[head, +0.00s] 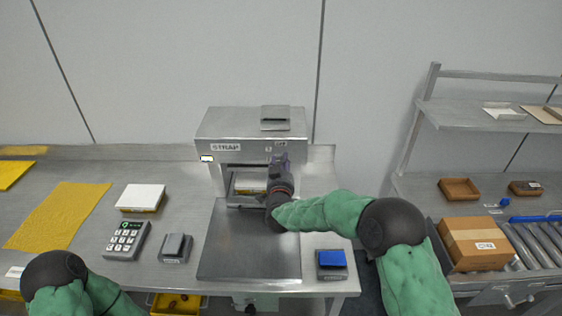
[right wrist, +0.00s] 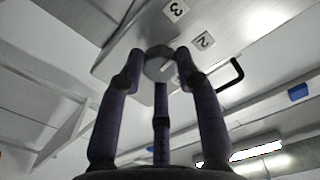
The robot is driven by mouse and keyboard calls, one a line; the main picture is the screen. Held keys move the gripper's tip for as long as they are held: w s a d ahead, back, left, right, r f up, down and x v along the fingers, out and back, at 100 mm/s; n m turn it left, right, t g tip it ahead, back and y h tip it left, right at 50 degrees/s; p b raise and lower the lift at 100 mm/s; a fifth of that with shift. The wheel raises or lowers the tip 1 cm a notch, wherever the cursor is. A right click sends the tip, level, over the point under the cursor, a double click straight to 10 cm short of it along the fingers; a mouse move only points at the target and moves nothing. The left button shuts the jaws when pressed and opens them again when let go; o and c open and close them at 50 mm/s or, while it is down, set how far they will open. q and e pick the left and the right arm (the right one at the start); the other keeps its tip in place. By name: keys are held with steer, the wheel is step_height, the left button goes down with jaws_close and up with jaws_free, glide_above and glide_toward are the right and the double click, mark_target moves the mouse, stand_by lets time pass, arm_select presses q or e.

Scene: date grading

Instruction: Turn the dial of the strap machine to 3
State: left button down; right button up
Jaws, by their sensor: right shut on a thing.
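The strap machine (head: 226,128), a steel housing labelled STRAP, stands at the back of the middle table. My right gripper (head: 278,160) reaches up to the right part of its front. In the right wrist view the fingers of my right gripper (right wrist: 160,62) are closed around the grey dial (right wrist: 157,68), which has a short light mark on its face. Number plates 3 (right wrist: 176,10) and 2 (right wrist: 203,41) show beside the dial. I cannot tell which number the mark points at. In the head view the gripper hides the dial. My left gripper is out of view; only part of its arm shows at lower left.
A boxed item sits in the machine's opening. A keypad (head: 127,240), a white-topped box (head: 141,197) and a small grey device (head: 175,247) stand to the left. A blue-topped block (head: 332,262) is near the front right. A carton (head: 476,243) stands by the roller conveyor.

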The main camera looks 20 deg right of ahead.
steer(key=n+p, duration=0.1)
steer(key=n, duration=0.3)
steer(key=shift+n, duration=0.3)
steer(key=shift+f+p, duration=0.1)
steer(key=shift+p, duration=0.2)
steer(key=o, duration=1.1)
steer(key=shift+o, duration=0.2)
steer(key=v, duration=1.2)
